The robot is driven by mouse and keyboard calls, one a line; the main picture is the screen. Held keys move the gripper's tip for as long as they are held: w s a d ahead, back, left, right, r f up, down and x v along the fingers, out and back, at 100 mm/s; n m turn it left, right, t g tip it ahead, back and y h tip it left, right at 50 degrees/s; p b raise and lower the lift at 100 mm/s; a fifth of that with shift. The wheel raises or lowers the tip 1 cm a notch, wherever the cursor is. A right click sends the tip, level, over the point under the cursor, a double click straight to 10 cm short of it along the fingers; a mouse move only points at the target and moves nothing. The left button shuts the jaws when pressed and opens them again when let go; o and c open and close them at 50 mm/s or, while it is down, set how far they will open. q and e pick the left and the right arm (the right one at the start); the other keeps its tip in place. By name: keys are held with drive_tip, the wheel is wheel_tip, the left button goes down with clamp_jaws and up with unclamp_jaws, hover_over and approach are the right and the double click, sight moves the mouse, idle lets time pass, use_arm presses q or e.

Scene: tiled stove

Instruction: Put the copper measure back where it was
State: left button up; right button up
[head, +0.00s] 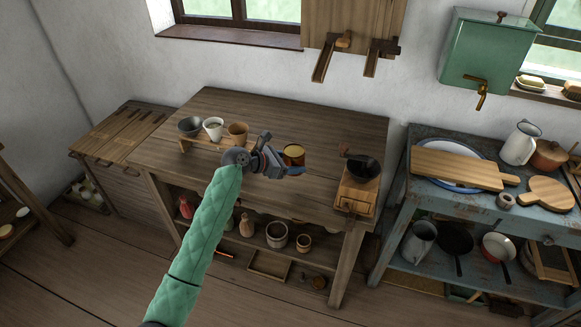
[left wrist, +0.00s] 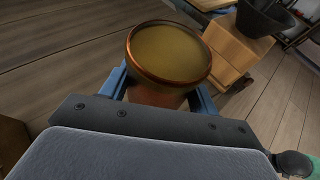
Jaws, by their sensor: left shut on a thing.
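My left gripper (head: 292,168) is shut on the copper measure (head: 294,152), over the right half of the wooden table. In the left wrist view the measure (left wrist: 168,55) sits upright between the blue fingers, with a shiny copper rim and a dull yellowish inside. Its lower part is hidden by the gripper. I cannot tell how far it is above the tabletop. The rack's right end is partly hidden by my left wrist. My right gripper is not in view.
A coffee grinder (head: 357,190) with a dark bowl top stands at the table's right end. The tabletop (head: 270,112) behind my gripper is clear. A blue-grey bench (head: 400,190) with boards and pots is to the right. Pots stand on the table's lower shelf.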

use_arm(q)
drive_tip(key=w, duration=0.1)
drive_tip(key=w+f, duration=0.2)
drive_tip(key=shift+w+a+f+p, duration=0.1)
drive_tip(key=shift+w+a+p, duration=0.15)
drive_tip(key=shift+w+p, duration=0.1)
wheel_tip(320, 180, down, 3)
drive_tip(key=shift+r+p, duration=0.15)
drive_tip(key=shift+p, duration=0.3)
drive_tip(key=shift+f, duration=0.7)
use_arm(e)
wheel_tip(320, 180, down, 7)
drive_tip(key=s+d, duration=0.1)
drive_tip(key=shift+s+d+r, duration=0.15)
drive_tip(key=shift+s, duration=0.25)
use_arm(q)
drive_tip(key=o, duration=1.2)
drive_tip(key=shift+f, duration=0.1)
